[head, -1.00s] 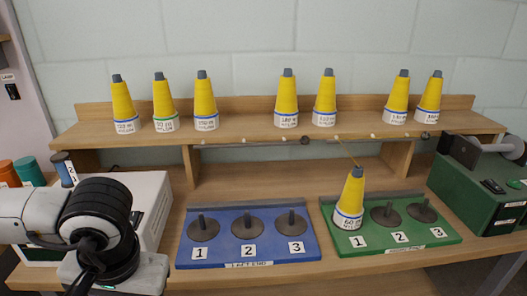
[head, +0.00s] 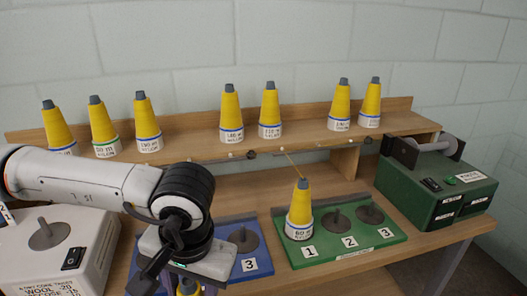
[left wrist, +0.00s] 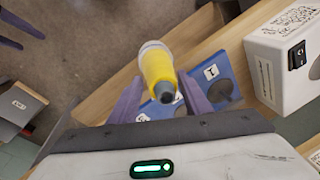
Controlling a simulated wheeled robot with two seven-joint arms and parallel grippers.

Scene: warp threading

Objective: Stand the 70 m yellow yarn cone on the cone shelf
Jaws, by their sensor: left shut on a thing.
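A yellow yarn cone (left wrist: 157,68) with a grey tip and white base is between the fingers of my left gripper (left wrist: 160,88), which is shut on it. In the head view a bit of this cone (head: 186,287) shows below my left wrist at the bottom edge; its label cannot be read. The wooden cone shelf (head: 190,143) runs along the wall, behind and above my left gripper. Several yellow cones stand upright on it, with wider gaps right of the third (head: 147,122) and the fifth (head: 270,112). My right gripper is not in view.
A blue board (head: 262,262) is partly hidden by my left arm. A green board (head: 375,243) holds a yellow cone (head: 301,205) at place 1, with a thread rising from its tip. A green machine (head: 440,180) stands right, a white box (head: 75,250) left.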

